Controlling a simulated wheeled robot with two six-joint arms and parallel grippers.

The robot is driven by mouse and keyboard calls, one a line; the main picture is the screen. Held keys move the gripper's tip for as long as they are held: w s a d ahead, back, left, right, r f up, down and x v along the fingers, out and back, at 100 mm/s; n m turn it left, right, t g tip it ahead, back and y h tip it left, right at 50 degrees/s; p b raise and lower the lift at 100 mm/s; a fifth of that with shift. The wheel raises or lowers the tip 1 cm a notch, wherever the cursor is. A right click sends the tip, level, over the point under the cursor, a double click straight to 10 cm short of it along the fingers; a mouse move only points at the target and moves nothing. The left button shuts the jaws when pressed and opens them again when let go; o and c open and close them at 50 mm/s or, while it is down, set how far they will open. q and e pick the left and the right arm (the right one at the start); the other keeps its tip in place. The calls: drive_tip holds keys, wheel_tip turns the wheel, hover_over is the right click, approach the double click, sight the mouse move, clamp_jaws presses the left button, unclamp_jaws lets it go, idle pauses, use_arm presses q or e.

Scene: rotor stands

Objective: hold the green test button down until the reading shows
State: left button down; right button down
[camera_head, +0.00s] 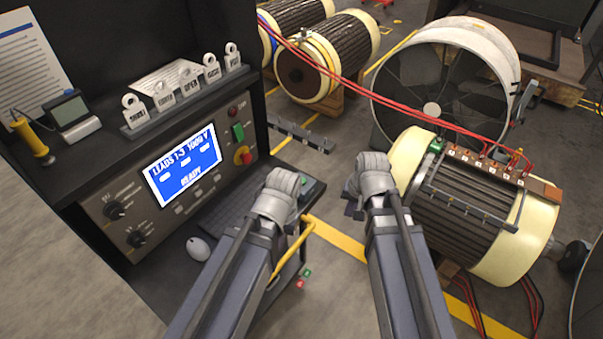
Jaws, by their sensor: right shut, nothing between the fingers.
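The green button (238,132) is on the front panel of the test cabinet (130,215), above a red and yellow knob (243,156). The blue screen (183,165) beside it shows "LEADS 1-3 1000 V" and "READY". My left gripper (283,182) is in front of the cabinet, right of and below the green button in the picture, apart from it. Its fingers are seen from behind, and their opening is unclear. My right gripper (372,165) is shut and empty, farther right, in front of the near rotor (455,205).
Red leads (390,105) run from the cabinet side to terminals on the near rotor. A keyboard (235,205) and white mouse (198,248) lie on the cabinet's shelf. A row of tags (185,82) stands above the panel. More rotors (325,60) stand behind.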

drive_tip(key=w+a+r+m+t+y, duration=0.2)
drive_tip(key=w+a+m+t, duration=0.1)
drive_tip(key=w+a+m, duration=0.45)
wheel_tip(320, 180, up, 4)
drive_tip(key=r+m+t+y, duration=0.1)
drive_tip(key=m+t+y, duration=0.1)
drive_tip(key=m, duration=0.7)
hover_over(304, 182)
use_arm(q)
drive_tip(key=shift+r, duration=0.1)
use_arm(e)
drive_tip(key=shift+f, duration=0.25)
drive_tip(key=shift+f, duration=0.1)
